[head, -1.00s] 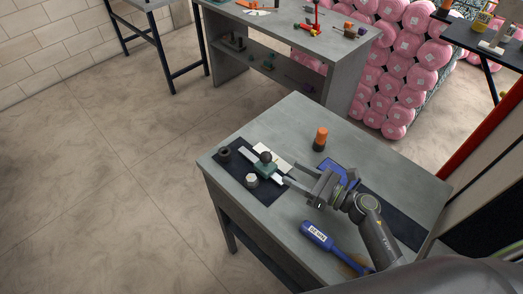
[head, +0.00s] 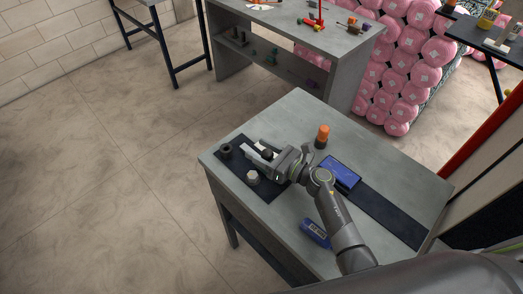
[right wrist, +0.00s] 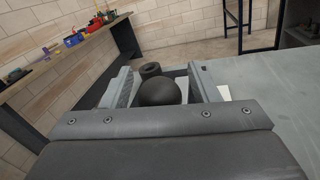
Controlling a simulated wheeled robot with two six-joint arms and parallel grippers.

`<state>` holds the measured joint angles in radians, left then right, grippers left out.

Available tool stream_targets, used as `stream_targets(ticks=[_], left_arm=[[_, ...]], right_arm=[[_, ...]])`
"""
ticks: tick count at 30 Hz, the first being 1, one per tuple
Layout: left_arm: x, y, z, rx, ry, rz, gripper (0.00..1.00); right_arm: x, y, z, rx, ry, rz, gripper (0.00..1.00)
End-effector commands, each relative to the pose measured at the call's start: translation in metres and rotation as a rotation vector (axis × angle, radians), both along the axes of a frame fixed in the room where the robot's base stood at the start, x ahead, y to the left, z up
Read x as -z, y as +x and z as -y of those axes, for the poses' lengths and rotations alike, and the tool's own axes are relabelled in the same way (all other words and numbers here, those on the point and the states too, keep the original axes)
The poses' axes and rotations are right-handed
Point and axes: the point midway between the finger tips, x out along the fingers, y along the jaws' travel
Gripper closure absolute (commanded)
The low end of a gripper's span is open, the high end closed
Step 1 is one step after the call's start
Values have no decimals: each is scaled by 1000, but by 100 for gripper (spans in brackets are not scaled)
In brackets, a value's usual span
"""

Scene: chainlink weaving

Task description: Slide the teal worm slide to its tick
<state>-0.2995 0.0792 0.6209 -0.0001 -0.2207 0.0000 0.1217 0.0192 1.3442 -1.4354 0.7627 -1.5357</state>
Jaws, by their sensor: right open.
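The teal worm slide sits on a dark mat (head: 232,168) on the grey table; its teal body is hidden behind my right gripper in the head view. Its round black knob (right wrist: 158,92) shows in the right wrist view, between the two fingers. My right gripper (head: 257,153) is open, low over the slide, with a finger on each side of the knob. In the right wrist view the gripper (right wrist: 162,88) shows a gap beside the knob. The tick cannot be made out. My left gripper is not in view.
A black ring (head: 225,151) and a pale hex piece (head: 252,177) stand on the mat near the gripper. The table's right back is bare.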

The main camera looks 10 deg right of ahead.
Motion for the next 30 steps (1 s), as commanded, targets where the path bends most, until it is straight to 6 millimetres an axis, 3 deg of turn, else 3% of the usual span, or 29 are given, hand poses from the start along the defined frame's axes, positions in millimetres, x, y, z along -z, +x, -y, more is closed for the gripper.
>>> stream_targets(ticks=[2, 14, 19, 27, 30], left_arm=[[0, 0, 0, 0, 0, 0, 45], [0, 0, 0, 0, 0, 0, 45], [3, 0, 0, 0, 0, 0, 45], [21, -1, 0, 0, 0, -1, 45], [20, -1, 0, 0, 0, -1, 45]], right_arm=[[0, 0, 0, 0, 0, 0, 49], [0, 0, 0, 0, 0, 0, 100], [1, 3, -1, 0, 1, 1, 100], [2, 32, -21, 0, 1, 2, 100], [1, 33, -22, 1, 0, 0, 100]])
